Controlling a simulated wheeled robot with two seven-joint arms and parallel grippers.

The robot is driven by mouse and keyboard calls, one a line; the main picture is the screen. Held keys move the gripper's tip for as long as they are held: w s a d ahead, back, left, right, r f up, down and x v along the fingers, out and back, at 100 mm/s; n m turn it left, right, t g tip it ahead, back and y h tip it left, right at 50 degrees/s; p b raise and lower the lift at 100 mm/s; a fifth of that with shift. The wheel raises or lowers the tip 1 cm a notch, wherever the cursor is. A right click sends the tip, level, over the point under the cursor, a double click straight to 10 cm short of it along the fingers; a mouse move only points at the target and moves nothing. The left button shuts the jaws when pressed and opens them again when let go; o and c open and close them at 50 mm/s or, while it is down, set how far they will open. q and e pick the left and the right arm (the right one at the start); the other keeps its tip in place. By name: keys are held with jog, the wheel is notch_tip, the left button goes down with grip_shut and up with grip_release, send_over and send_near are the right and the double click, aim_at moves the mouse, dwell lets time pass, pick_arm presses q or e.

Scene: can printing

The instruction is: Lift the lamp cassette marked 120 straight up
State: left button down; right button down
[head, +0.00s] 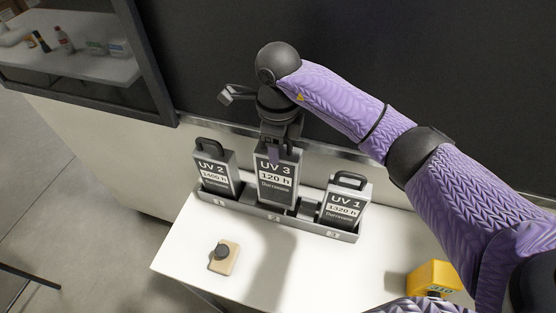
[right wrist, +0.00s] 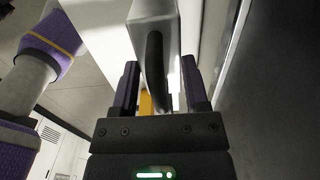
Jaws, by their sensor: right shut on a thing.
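The lamp cassette marked 120 (head: 277,180), labelled UV 3, is grey and upright above the middle slot, number 2, of a grey rack (head: 285,222). Its front shows taller than its neighbours' fronts. Its lower end meets the rack in the picture, so I cannot tell how far it is out of the slot. My right gripper (head: 274,150) points down at its top, shut on its handle, which the gripper hides in the head view. In the right wrist view the dark handle (right wrist: 155,62) lies between the two fingers (right wrist: 162,90). My left gripper is not in view.
Cassette UV 2 (head: 214,175), marked 1400, stands to the left in the rack and UV 1 (head: 344,205), marked 1320, to the right. A beige block with a black knob (head: 223,260) and a yellow object (head: 434,276) are on the white table (head: 180,262). A dark wall rises behind.

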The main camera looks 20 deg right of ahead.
jog(key=shift+r, duration=2.1)
